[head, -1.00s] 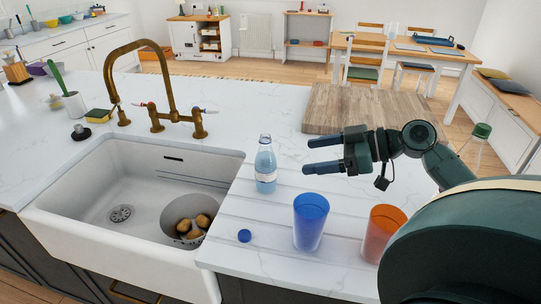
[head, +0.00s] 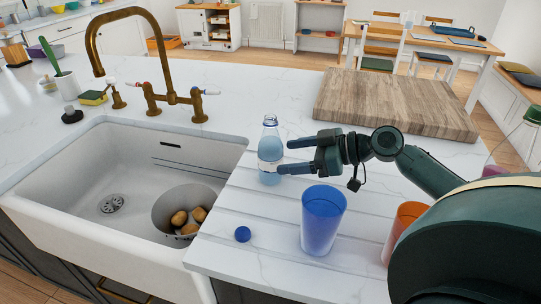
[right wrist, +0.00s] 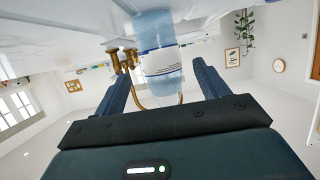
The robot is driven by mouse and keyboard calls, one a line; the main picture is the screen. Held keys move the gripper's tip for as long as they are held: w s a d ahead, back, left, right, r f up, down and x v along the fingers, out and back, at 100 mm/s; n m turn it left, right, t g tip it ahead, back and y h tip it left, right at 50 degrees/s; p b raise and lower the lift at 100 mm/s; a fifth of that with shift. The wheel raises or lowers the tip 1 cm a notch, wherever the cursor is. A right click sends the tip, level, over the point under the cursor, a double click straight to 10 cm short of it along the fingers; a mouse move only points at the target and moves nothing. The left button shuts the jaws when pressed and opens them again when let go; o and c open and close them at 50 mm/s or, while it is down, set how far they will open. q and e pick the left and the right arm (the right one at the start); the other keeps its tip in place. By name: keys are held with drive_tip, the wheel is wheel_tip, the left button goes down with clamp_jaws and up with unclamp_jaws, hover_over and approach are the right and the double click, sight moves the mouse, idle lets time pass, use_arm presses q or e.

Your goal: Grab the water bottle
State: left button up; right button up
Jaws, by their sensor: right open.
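The water bottle (head: 270,151) stands upright and uncapped on the white counter beside the sink. It is clear, with bluish water and a pale label. My right gripper (head: 284,156) is open, its fingers pointing left at the bottle, with the tips at or just beside it. In the right wrist view the bottle (right wrist: 157,50) shows upside down, in line with the gap between the two fingers (right wrist: 162,80). I cannot tell whether either finger touches it. My left gripper is not in view.
A blue cup (head: 322,220) and an orange cup (head: 403,228) stand in front of my right arm. A blue cap (head: 242,234) lies near the counter's front. The sink (head: 75,165) holds a bowl of potatoes (head: 168,222). A wooden board (head: 395,105) lies behind the gripper.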

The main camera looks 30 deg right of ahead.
sight(271, 156)
drive_tip(key=shift+r+p+x, duration=0.2)
drive_tip(key=shift+p+x, duration=0.25)
drive_tip(key=shift+x, duration=0.7)
drive_tip(key=shift+r+p+x, duration=0.2)
drive_tip(key=shift+p+x, duration=0.2)
drive_tip(key=shift+x, duration=1.45)
drive_tip(key=shift+f, duration=0.1)
drive_tip(key=c, duration=1.2)
